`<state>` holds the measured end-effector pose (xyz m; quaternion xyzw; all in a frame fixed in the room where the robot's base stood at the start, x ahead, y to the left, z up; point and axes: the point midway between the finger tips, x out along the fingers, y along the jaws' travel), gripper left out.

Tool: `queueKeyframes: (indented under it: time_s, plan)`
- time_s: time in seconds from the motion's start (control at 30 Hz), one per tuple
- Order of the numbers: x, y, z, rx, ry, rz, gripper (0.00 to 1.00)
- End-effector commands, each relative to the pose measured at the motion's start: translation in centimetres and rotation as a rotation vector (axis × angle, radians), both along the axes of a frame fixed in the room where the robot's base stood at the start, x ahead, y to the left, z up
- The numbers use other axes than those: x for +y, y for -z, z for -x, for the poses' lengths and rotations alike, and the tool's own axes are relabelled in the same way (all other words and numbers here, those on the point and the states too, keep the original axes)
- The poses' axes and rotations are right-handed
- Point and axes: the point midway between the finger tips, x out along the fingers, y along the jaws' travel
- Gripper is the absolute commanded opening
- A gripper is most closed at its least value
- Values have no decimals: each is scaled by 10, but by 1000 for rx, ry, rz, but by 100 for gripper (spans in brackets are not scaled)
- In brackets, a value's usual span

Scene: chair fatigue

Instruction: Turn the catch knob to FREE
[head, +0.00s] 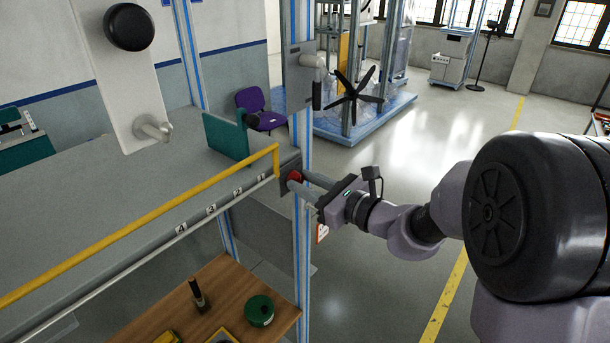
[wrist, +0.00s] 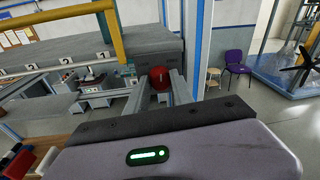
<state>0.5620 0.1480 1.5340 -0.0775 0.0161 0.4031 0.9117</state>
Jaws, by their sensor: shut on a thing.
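The catch knob (head: 294,177) is a red round knob on a dark grey block at the right end of the grey bench top, beside a blue-striped post. My gripper (head: 299,181) reaches it from the right, with its two fingers on either side of the knob. In the wrist view the red knob (wrist: 160,78) sits between the fingertips (wrist: 161,84), and the jaws are shut on it. The fingers partly hide the knob in the head view.
A yellow bar (head: 150,225) runs along the bench edge above numbered labels. A wooden table (head: 187,290) below holds a green round item (head: 259,310) and a dark bottle-like item (head: 198,297). A grey lever (head: 314,75) is on the post above. Open floor lies right.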

Motion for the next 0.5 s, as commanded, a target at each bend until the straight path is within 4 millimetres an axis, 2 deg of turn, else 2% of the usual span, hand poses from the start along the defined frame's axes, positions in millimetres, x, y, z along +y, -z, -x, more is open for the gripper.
queueKeyframes:
  time_s: [0.5]
  plan:
    - [-2,-3,-1,369,1,-283,0]
